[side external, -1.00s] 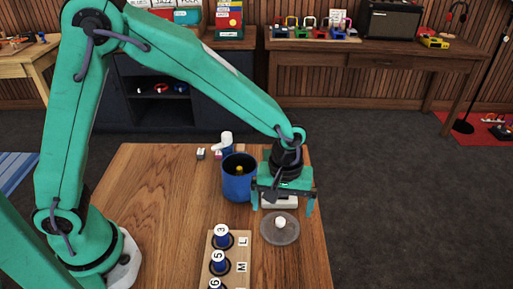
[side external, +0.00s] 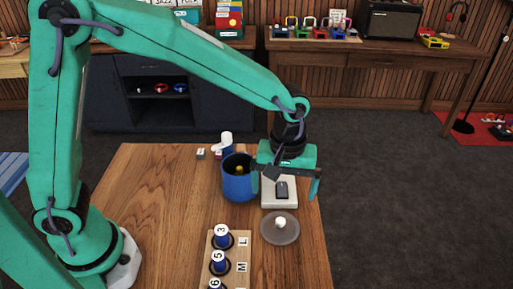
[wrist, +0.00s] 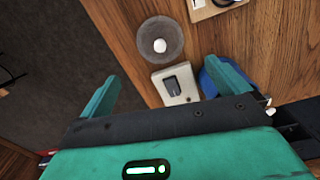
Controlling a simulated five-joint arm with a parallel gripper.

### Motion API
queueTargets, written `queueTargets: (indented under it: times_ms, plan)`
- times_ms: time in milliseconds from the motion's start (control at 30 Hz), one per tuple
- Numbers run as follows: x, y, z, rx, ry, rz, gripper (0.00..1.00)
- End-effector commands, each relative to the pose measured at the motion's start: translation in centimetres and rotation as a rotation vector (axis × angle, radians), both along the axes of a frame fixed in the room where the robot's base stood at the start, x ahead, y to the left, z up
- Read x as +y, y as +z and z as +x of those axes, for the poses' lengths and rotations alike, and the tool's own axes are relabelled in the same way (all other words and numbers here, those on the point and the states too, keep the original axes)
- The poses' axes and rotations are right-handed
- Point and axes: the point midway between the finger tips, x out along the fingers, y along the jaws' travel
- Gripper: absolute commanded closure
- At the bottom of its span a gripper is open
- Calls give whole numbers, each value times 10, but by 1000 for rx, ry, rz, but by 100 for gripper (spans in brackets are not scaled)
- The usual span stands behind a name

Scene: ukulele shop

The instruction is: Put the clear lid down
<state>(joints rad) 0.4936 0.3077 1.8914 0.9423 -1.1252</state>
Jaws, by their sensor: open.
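The clear lid (side external: 280,228), a round see-through disc with a white knob, lies flat on the wooden table near its right edge. It also shows in the wrist view (wrist: 160,40). My gripper (side external: 292,190) is open and empty. It is above and behind the lid, over a pale box with a dark top (side external: 281,192), and clear of the lid. In the wrist view the fingers are spread wide with nothing between them, and the box (wrist: 176,85) is in front of them.
A blue pot (side external: 238,185) stands just left of the box, with something yellow inside. A wooden rack (side external: 231,262) with numbered blue-and-white pieces is at the front. A white-and-blue bottle (side external: 226,143) and small blocks (side external: 201,153) stand behind. The table's left part is clear.

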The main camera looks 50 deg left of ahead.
Motion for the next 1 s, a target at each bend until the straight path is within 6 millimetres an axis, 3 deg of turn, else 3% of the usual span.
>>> queueTargets:
  times_ms: [367, 667, 1000]
  plan:
    - [15, 16, -3, -27, -32, -14, 0]
    - [66, 61, -21, -125, -153, -36, 0]
    - [127, 103, -60, -263, -322, -18, 0]
